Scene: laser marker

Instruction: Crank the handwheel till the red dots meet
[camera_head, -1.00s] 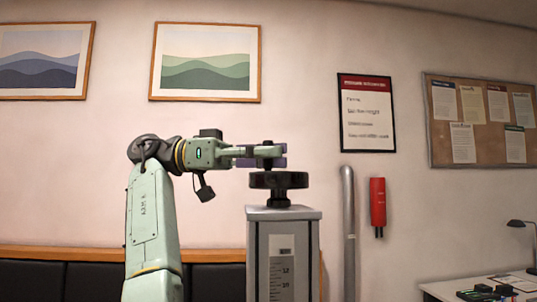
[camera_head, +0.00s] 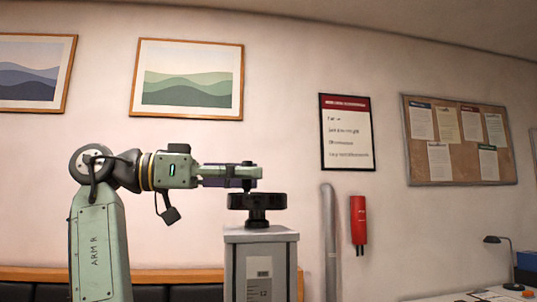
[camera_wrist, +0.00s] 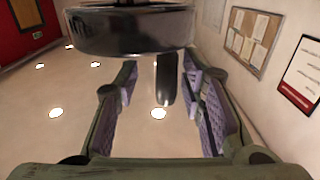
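The black handwheel (camera_head: 257,201) sits flat on top of a grey column (camera_head: 262,238) in the head view. It also shows in the wrist view as a dark, shiny disc (camera_wrist: 130,32) across the top. A dark upright crank handle (camera_wrist: 167,85) stands between the two purple-padded fingers of my gripper (camera_wrist: 160,78). The fingers stand apart around the handle, with a clear gap on the left and a narrower one on the right. In the head view my gripper (camera_head: 245,178) is just above the wheel's left part. I see no red dots in either view.
A scale label (camera_head: 259,277) is on the column's front. A grey pipe (camera_head: 328,240) and a red wall-mounted cylinder (camera_head: 358,221) are to its right. A desk with a lamp (camera_head: 502,246) stands at lower right. A dark padded bench (camera_head: 170,291) runs along the wall behind.

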